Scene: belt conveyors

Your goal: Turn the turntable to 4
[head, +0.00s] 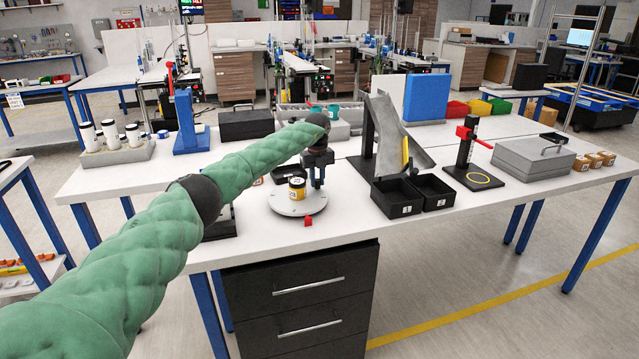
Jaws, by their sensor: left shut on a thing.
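The turntable (287,207) is a round pale grey disc on the white table. A small yellow jar (297,188) with a dark lid stands on it. A red pointer (308,221) sits on the table at its front edge. Any numbers on the disc are too small to read. My left gripper (317,183) points down over the right rear part of the disc, just right of the jar. It is shut on a part of the turntable, which its fingers mostly hide. My right gripper does not show.
Two black bins (398,197) stand right of the turntable, with a grey sloped chute (400,130) behind them. A red-handled stand (465,155) and a grey box (533,160) are farther right. White cylinders in a holder (115,155) stand at left. The table's front edge is close.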

